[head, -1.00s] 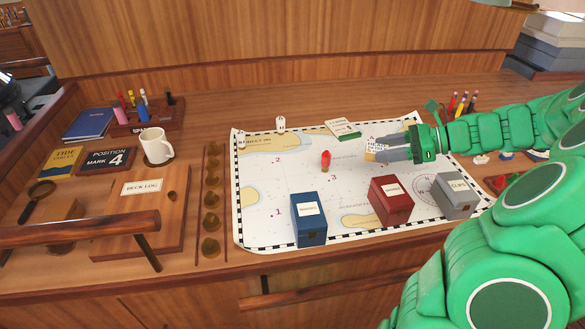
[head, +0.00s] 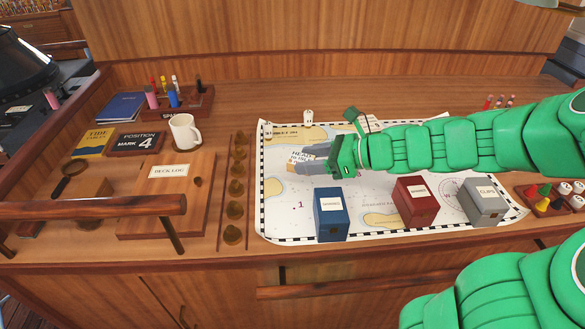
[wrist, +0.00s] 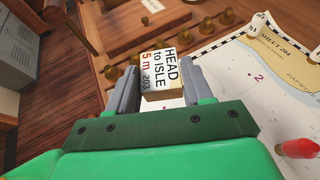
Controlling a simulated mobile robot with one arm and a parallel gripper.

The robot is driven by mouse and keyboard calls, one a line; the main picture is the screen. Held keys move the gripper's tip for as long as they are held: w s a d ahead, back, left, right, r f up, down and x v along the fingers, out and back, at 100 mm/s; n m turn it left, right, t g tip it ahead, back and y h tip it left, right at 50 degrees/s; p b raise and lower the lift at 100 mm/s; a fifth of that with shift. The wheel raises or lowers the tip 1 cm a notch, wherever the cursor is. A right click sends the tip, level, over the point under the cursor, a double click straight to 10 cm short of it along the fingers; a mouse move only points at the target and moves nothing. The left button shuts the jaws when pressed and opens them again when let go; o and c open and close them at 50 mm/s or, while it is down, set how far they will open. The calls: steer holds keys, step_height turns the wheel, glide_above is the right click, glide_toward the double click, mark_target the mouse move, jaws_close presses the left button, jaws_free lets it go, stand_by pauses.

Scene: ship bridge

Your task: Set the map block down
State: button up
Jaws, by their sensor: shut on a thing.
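My gripper (head: 297,164) is shut on the map block (head: 300,155), a small cream block. In the wrist view the block (wrist: 159,84) sits between the two grey fingers, with "HEAD to ISLE 5 m 203" on its faces. My gripper is over the left part of the chart (head: 278,205) in the head view. I cannot tell whether the block touches the chart.
Blue (head: 332,214), red (head: 415,202) and grey (head: 485,203) boxes stand along the chart's front. Brass weights (head: 235,187) line its left side. A red piece (wrist: 298,148) is close by my gripper. Bare chart lies left of the blue box.

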steer(key=w+f, duration=0.3)
steer(key=w, duration=0.1)
steer(key=w+a+f, duration=0.1)
steer(key=w+f, duration=0.2)
steer(key=w, duration=0.1)
steer(key=w+f, duration=0.3)
steer(key=w, duration=0.2)
steer(key=shift+a+f, duration=0.2)
steer(key=shift+a, duration=0.1)
steer(key=shift+w+f, duration=0.2)
steer(key=shift+f, duration=1.55)
steer(key=shift+f, duration=0.1)
steer(key=o, duration=1)
